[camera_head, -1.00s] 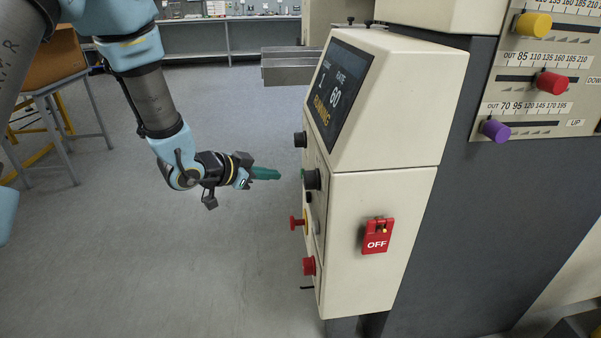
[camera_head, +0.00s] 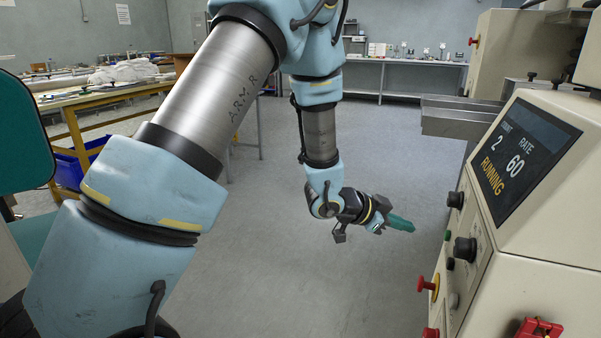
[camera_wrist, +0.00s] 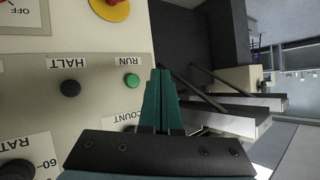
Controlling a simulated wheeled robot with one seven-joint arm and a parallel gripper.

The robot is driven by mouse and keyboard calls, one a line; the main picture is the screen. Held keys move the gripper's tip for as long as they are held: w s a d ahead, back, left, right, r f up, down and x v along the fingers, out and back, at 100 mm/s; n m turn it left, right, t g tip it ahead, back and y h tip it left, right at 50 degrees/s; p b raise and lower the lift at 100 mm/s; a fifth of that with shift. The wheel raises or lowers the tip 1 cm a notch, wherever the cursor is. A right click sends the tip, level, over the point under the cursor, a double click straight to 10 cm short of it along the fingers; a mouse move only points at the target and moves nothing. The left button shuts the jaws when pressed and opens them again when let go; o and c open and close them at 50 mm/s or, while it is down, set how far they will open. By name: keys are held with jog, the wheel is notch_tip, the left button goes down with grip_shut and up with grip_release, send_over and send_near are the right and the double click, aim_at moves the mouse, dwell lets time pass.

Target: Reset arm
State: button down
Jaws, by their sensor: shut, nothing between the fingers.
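My gripper (camera_head: 401,223) is shut and empty, its green fingers pressed together. In the head view it hangs over open floor, to the left of the cream control cabinet (camera_head: 545,225) and apart from it. In the wrist view the closed fingers (camera_wrist: 161,100) point toward the cabinet's button panel (camera_wrist: 75,110). The green RUN button (camera_wrist: 132,80) and black HALT button (camera_wrist: 70,88) show there. The cabinet's screen (camera_head: 520,155) reads 2, RATE 60 and RUNNING.
A red knob on a yellow ring (camera_head: 430,287) sticks out from the cabinet. A red switch cover (camera_head: 538,328) shows at the lower right. A metal conveyor (camera_head: 465,120) juts out behind. A yellow-framed table (camera_head: 75,120) stands at the left. The grey floor (camera_head: 290,270) around the gripper is clear.

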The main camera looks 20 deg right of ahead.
jog(key=w+a+r+n+t+y, duration=0.1)
jog(key=w+a+n+t+y, duration=0.15)
jog(key=w+a, duration=0.4)
jog(key=w+a+r+n+t+y, duration=0.1)
jog(key=w+a+n+t+y, duration=0.2)
jog(key=a, duration=0.7)
jog(key=w+a+r+n+t+y, duration=0.1)
jog(key=w+a+n+y, duration=0.1)
jog(key=w+a+n, duration=0.55)
jog(key=s+a+r+n+g+y, duration=0.1)
jog(key=s+a+n+g+y, duration=0.15)
jog(key=s+a, duration=0.6)
jog(key=s+a+r+n+g+y, duration=0.2)
jog(key=s+a+n, duration=0.2)
jog(key=a, duration=1)
notch_tip(320, 180, up, 22)
jog(key=s+p, duration=0.1)
jog(key=p, duration=2.1)
jog(key=shift+s+a+f, duration=0.15)
jog(key=shift+a+f, duration=0.05)
jog(key=shift+a, duration=0.05)
